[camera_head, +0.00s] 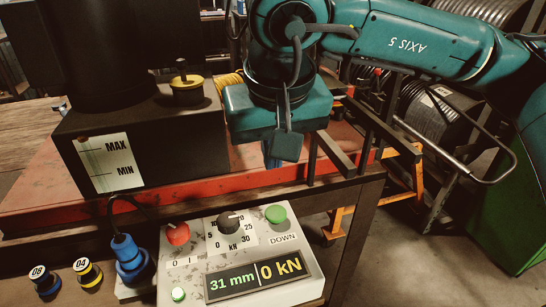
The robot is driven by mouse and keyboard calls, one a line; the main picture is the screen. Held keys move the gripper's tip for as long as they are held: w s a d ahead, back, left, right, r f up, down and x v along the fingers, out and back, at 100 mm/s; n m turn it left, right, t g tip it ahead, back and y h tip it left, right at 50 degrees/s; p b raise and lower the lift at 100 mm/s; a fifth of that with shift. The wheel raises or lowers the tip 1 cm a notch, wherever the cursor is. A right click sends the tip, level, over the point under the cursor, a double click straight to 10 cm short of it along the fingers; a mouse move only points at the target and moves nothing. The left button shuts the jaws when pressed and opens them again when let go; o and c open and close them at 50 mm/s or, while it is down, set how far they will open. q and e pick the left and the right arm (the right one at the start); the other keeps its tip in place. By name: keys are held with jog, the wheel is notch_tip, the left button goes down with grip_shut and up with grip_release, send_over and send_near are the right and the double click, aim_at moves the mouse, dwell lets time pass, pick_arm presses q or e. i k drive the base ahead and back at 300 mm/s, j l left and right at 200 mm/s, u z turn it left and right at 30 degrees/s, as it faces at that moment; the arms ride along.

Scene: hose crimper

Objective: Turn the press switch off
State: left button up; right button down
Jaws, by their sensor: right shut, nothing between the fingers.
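The press control box (205,284) is light grey and stands on the lower shelf at bottom centre. Its red rotary switch (177,235) is at the upper left of the panel, above a "0 I" label; a pale mark shows on its upper left. A small green lamp (178,294) at the panel's lower left looks lit. The display (258,276) reads 31 mm and 0 kN. My right gripper (271,158) is shut and empty, pointing down above and to the right of the red switch, clear of the panel. Its fingers are mostly hidden. My left gripper is out of view.
A black dial (229,223) and green DOWN button (275,214) sit right of the switch. A blue plug (127,255) with a cable stands close on the left. The red table edge (235,184) and dark MAX/MIN tank (175,150) overhang behind.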

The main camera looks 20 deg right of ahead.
aim_at(177, 233)
jog(key=k+l, duration=0.3)
jog(key=k, duration=0.15)
jog(key=k+l, duration=0.3)
jog(key=k, duration=0.15)
